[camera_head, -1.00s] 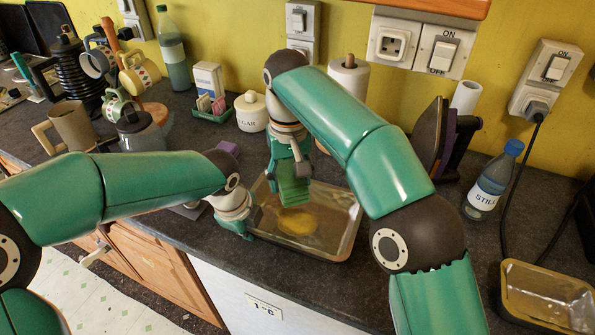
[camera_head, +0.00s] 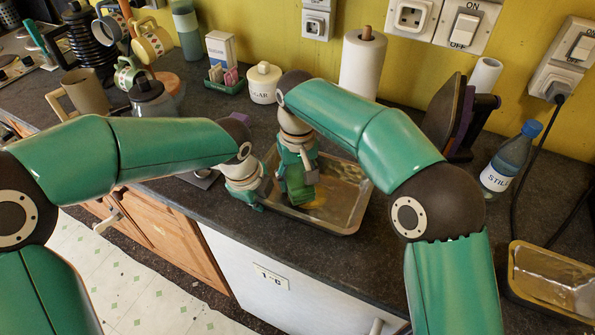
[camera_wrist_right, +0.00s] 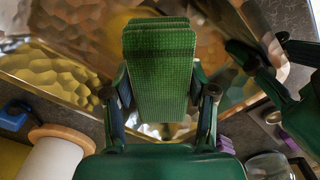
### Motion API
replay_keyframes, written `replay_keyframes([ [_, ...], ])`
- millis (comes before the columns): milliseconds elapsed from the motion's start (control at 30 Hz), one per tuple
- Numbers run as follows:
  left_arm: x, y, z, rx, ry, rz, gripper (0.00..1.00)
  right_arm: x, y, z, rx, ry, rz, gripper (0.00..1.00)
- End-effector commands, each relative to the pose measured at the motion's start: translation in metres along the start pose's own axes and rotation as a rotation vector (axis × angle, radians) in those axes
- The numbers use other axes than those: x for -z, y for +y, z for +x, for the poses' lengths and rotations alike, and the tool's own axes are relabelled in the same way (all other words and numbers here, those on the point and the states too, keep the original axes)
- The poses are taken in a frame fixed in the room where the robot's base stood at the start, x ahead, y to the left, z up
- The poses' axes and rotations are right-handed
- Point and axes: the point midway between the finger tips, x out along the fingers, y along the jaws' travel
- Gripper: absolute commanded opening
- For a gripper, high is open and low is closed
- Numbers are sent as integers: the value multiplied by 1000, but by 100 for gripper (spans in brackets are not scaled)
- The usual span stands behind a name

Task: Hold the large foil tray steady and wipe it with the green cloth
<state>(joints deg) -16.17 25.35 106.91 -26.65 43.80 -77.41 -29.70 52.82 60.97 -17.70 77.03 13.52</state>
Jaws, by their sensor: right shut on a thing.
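The large foil tray (camera_head: 352,196) sits on the dark worktop near its front edge, its left part hidden by my grippers. A yellowish patch (camera_head: 319,201) shows on its floor, partly covered. My right gripper (camera_head: 299,184) is shut on the folded green cloth (camera_head: 303,196), over the tray's left half. The cloth (camera_wrist_right: 160,70) stands up between its fingers in the right wrist view; whether it touches the floor is unclear. My left gripper (camera_head: 261,200) is at the tray's left rim. In the right wrist view its fingers (camera_wrist_right: 262,58) sit around the rim; their grip is unclear.
A paper towel roll (camera_head: 362,68), sugar jar (camera_head: 264,84) and iron (camera_head: 455,115) stand behind the tray. A water bottle (camera_head: 508,160) and smaller foil tray (camera_head: 552,278) are to the right.

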Motion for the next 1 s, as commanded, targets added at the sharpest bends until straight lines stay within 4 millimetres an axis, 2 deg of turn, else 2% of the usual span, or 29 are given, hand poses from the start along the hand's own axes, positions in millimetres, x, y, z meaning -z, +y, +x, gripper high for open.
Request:
replay_keyframes([
  [1000, 0, 0, 0, 0, 0, 0, 0, 0, 0, 9, 0, -1, 1, 28],
])
